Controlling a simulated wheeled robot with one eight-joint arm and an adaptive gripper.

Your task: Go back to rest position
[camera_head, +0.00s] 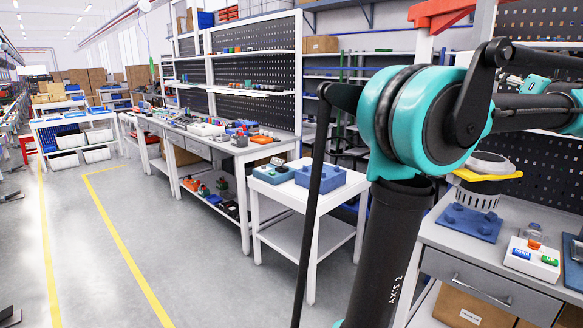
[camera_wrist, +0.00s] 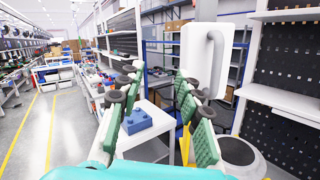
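My gripper (camera_wrist: 160,84) shows in the wrist view. Its two green-padded fingers are spread apart, with nothing held between them. Through the gap, a blue block-like part (camera_wrist: 136,121) stands on a white table. The head view shows my teal and black arm raised at the right, over the workbench side. My gripper's fingers cannot be made out there.
In the head view, a white side table (camera_head: 268,190) holds blue parts (camera_head: 320,177). A grey workbench (camera_head: 462,257) at right carries a blue plate (camera_head: 470,222) and a button box (camera_head: 532,257). A white panel with a grey handle (camera_wrist: 222,50) shows beyond my fingers. The left floor is clear.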

